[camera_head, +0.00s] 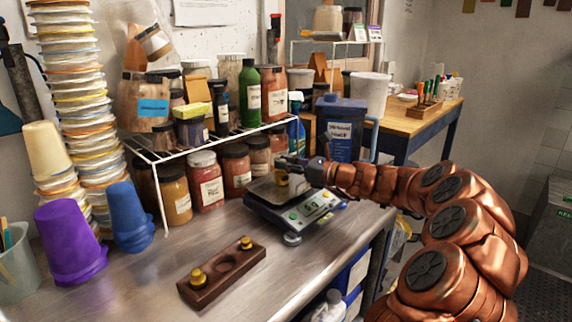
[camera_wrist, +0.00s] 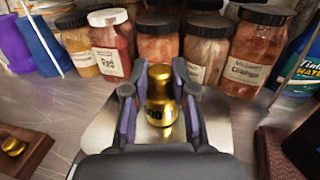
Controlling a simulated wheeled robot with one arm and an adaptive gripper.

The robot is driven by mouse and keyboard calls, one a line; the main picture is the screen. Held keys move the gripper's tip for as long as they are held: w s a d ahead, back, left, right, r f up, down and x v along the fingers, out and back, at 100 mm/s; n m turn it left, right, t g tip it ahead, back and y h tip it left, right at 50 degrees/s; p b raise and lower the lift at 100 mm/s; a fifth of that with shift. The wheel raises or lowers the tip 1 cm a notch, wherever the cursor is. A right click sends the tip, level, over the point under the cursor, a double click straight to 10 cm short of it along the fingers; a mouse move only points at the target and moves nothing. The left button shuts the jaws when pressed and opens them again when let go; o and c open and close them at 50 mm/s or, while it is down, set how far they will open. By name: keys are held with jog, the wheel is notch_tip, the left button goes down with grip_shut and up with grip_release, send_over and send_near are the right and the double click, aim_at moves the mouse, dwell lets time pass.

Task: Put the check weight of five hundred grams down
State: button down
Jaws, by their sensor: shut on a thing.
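The brass check weight (camera_wrist: 160,97) is upright between the fingers of my gripper (camera_wrist: 157,112) in the wrist view, with part of a mark showing on its front. In the head view my gripper (camera_head: 290,163) is over the scale (camera_head: 297,207), and the weight (camera_head: 282,177) shows partly below it. The gripper is shut on the weight. The scale's steel pan (camera_wrist: 105,133) lies beneath the weight; I cannot tell whether they touch. A dark wooden weight block (camera_head: 222,272) lies on the bench in front, with two smaller brass weights and an empty round hollow between them.
Several labelled jars (camera_head: 207,180) stand behind the scale, under a white wire rack (camera_head: 215,143). Purple (camera_head: 68,240) and blue (camera_head: 129,217) buckets stand at left. The steel bench (camera_head: 130,290) is bare around the block. A blue jug (camera_head: 340,128) is behind the gripper.

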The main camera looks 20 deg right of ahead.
dwell(0.3)
jog(key=c, duration=0.9)
grip_release()
jog(key=shift+f, duration=0.1)
jog(key=shift+c, duration=0.2)
jog(key=shift+s, duration=0.1)
jog(key=v, duration=1.2)
